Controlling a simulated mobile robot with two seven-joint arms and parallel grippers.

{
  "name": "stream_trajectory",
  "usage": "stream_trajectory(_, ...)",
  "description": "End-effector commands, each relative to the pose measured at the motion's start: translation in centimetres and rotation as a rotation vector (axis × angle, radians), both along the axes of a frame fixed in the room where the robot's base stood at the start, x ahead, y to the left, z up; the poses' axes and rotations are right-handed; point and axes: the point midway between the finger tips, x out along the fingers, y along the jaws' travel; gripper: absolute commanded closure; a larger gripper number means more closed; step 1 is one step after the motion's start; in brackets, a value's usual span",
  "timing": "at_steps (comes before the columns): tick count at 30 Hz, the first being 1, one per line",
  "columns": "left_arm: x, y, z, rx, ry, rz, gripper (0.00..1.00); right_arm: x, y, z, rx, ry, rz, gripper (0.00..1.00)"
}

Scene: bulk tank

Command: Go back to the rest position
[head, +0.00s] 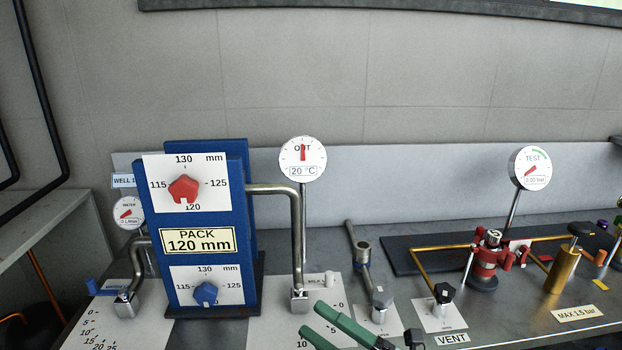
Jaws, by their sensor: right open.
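My right gripper (312,318) comes in at the bottom edge, a little right of centre. Its two green fingers point up and to the left, and they are apart with nothing between them. It appears over or in front of the white scale plate at the front of the bench; the height above it cannot be told. The rest of the gripper is cut off by the frame. My left gripper is not in view.
A blue plate pack (238,175) with red and blue knobs stands at left on the bench. A bent steel pipe (298,225) and an OUT dial (302,159) are beside it. A wrench-like tool (362,260), VENT knob (443,292), red valve (487,258) and TEST gauge (531,168) stand to the right.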

Motion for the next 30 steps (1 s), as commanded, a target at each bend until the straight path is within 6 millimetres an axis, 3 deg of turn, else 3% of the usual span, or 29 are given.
stream_trajectory(4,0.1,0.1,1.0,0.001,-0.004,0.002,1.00,1.0,-3.9,-5.4,0.236,0.458,-0.199,0.17)
stream_trajectory(8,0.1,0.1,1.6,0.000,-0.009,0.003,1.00,-0.4,-7.8,-12.3,0.429,0.853,-0.379,0.17)
stream_trajectory(12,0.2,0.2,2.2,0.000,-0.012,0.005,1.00,-5.3,-11.6,-20.5,0.623,1.266,-0.579,0.17)
stream_trajectory(16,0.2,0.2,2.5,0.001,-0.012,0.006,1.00,-10.8,-13.6,-25.9,0.758,1.550,-0.730,0.17)
stream_trajectory(19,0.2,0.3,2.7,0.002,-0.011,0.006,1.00,-14.1,-14.4,-28.2,0.823,1.687,-0.809,0.17)
stream_trajectory(22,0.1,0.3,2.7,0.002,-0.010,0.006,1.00,-16.0,-14.8,-29.4,0.861,1.762,-0.853,0.17)
stream_trajectory(30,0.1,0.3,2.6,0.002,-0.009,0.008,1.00,-16.8,-15.0,-29.9,0.871,1.790,-0.870,0.17)
